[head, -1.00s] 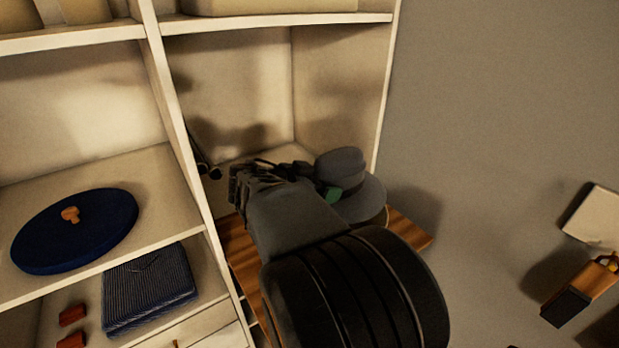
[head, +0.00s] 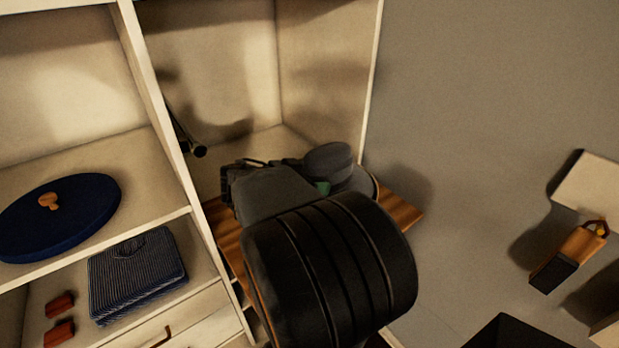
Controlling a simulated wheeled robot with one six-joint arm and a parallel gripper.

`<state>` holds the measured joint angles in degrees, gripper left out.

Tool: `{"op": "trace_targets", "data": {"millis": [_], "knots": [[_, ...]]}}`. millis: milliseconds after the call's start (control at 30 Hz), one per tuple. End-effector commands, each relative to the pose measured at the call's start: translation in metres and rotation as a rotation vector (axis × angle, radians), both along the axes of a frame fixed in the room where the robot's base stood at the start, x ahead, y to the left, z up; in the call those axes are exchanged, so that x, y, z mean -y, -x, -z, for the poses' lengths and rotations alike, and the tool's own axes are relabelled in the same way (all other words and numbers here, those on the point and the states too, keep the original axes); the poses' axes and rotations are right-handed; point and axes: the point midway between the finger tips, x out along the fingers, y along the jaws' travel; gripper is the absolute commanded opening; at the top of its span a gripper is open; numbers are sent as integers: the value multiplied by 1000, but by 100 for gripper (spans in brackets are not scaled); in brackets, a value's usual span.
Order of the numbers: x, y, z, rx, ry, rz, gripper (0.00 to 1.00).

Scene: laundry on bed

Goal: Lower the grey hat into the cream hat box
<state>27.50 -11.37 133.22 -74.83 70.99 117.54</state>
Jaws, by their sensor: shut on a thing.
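The grey hat (head: 328,158) is beyond my arm, right of centre in the head view, low in front of the open shelf bay. Its rounded crown and part of its brim show, with a green patch on its near side. My gripper (head: 300,170) is at the hat's left side and shut on it; the fingertips are mostly hidden by my dark wrist. A thin pale curved edge (head: 376,187) shows just right of the brim and may be the cream hat box's rim. The rest of the box is hidden, so I cannot tell how deep the hat sits.
A wooden board (head: 402,211) lies beneath the hat area. Left are cream shelves with a flat navy cap (head: 60,215), a striped folded cloth (head: 137,275) and red blocks (head: 59,320). A dark rod (head: 186,136) sticks out by the divider. Grey wall lies right.

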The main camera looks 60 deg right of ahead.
Motion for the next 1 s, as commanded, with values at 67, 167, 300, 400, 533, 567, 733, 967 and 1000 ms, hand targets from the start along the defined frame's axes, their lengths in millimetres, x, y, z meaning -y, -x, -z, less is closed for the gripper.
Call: {"op": "trace_targets", "data": {"millis": [67,167,300,400,533,567,733,967,1000], "knots": [[0,0,9,1,1,-1,63],[0,0,15,0,0,-1,63],[0,0,23,1,1,-1,63],[0,0,29,1,1,-1,63],[0,0,36,0,1,-1,63],[0,0,38,0,1,-1,63],[0,0,48,1,1,-1,63],[-1,1,63,-1,-7,2,63],[-1,0,65,-1,-8,2,63]]}}
